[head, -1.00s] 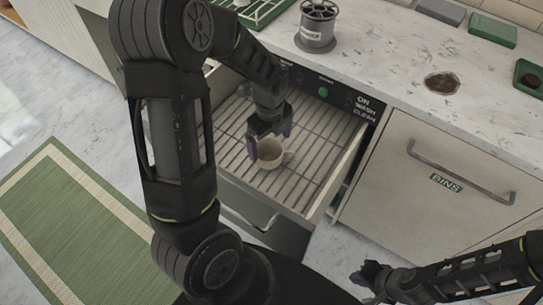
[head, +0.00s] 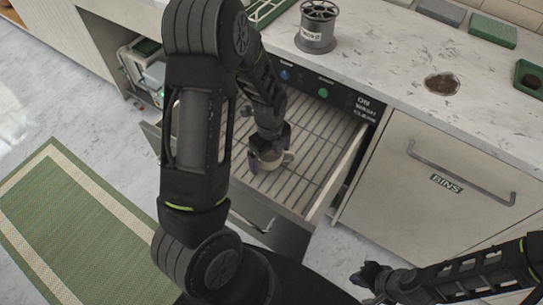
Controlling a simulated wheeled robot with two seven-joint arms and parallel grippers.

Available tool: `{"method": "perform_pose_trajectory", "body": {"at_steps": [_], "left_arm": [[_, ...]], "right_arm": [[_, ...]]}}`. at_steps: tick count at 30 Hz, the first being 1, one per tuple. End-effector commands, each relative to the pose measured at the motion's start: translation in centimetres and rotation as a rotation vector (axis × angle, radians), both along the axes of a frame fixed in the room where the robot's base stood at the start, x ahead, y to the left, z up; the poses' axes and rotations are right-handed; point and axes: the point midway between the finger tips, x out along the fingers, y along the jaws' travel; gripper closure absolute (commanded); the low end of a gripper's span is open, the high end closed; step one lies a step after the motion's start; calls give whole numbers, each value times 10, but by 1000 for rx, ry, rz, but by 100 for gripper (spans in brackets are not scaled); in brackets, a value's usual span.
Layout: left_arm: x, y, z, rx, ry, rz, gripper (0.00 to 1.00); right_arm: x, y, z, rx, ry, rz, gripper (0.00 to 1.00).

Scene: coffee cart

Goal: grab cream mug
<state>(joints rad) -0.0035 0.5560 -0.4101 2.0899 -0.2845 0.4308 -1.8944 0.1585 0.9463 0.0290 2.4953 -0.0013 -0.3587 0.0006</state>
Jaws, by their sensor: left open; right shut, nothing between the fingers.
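The cream mug (head: 271,163) stands on the wire rack of the open drawer (head: 314,170), with its handle toward the right. My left gripper (head: 267,163) is open and reaches down over the mug from above, with its fingers at the mug's sides. It hides much of the mug, and I cannot tell whether the fingers touch it. My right gripper (head: 370,277) is shut and empty, low at the right, in front of the bins cabinet and apart from the mug.
The marble counter (head: 400,60) lies behind the drawer and carries a grey canister (head: 317,30) and green trays. A closed bins drawer (head: 440,185) is to the right. A green rug (head: 70,230) lies on the floor at left. The rest of the rack looks empty.

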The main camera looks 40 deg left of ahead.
Motion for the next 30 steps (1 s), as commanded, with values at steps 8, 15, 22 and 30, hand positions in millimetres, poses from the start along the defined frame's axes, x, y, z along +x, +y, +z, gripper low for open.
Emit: {"method": "perform_pose_trajectory", "body": {"at_steps": [8, 15, 22, 30], "left_arm": [[0, 0, -3, 0, 0, 1, 0], [0, 0, -2, 0, 0, 1, 0], [0, 0, -2, 0, 0, 1, 9], [0, 0, -2, 0, 0, 1, 31]], "right_arm": [[0, 0, 0, 0, 0, 0, 100], [0, 0, 0, 0, 0, 0, 100], [0, 0, 0, 0, 0, 0, 100], [0, 0, 0, 0, 0, 0, 100]]}}
